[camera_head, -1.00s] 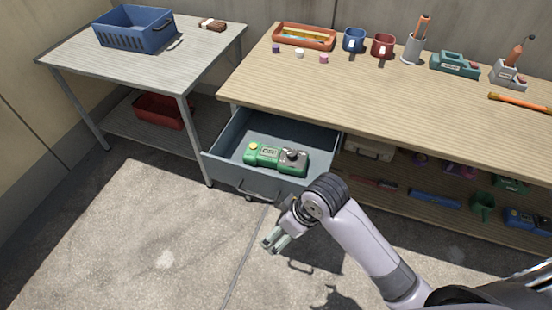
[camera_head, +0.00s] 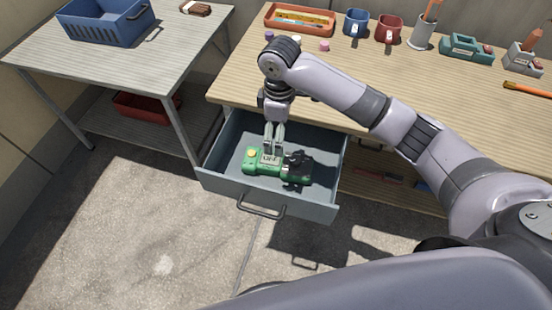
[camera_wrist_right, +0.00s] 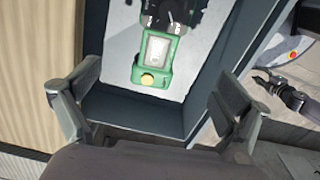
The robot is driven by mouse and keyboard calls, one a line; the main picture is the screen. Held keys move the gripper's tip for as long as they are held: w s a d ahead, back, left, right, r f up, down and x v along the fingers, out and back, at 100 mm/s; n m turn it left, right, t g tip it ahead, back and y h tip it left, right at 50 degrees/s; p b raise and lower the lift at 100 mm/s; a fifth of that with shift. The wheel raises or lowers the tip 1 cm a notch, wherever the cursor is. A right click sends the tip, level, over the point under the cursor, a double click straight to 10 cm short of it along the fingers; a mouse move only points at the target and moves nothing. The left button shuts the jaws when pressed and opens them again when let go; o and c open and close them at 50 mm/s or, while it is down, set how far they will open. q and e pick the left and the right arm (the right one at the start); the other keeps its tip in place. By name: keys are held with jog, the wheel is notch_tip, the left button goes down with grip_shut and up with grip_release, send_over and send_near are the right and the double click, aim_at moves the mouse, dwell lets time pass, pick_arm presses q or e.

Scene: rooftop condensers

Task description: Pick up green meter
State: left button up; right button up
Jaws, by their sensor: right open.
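The green meter (camera_head: 264,172) lies in the open grey drawer (camera_head: 222,180), with a pale display, a yellow knob at its left end and a dark part at its right end. My right gripper (camera_head: 273,148) points down into the drawer, above the meter, with its fingers apart and empty. In the right wrist view the meter (camera_wrist_right: 153,75) lies beyond the two spread fingertips of the gripper (camera_wrist_right: 160,95), its yellow knob nearest. My left gripper is not in view.
The drawer hangs under a wooden bench (camera_head: 360,85) holding an orange tray (camera_head: 300,20), a blue mug (camera_head: 355,22), a red mug (camera_head: 389,29) and a teal device (camera_head: 466,48). A side table (camera_head: 60,60) with a blue basket (camera_head: 105,22) stands left.

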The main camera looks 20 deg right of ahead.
send_near(278, 161)
notch_tip(278, 161, down, 2)
jog(key=shift+d+f, duration=0.1)
notch_tip(278, 161, down, 3)
jog(key=shift+f+b, duration=0.1)
jog(key=shift+b, duration=0.2)
notch_tip(278, 161, down, 4)
jog(key=shift+f, duration=0.45)
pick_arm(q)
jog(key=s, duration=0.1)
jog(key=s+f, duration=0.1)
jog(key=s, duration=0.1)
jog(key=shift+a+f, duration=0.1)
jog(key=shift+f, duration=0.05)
pick_arm(e)
jog(key=shift+c, duration=0.2)
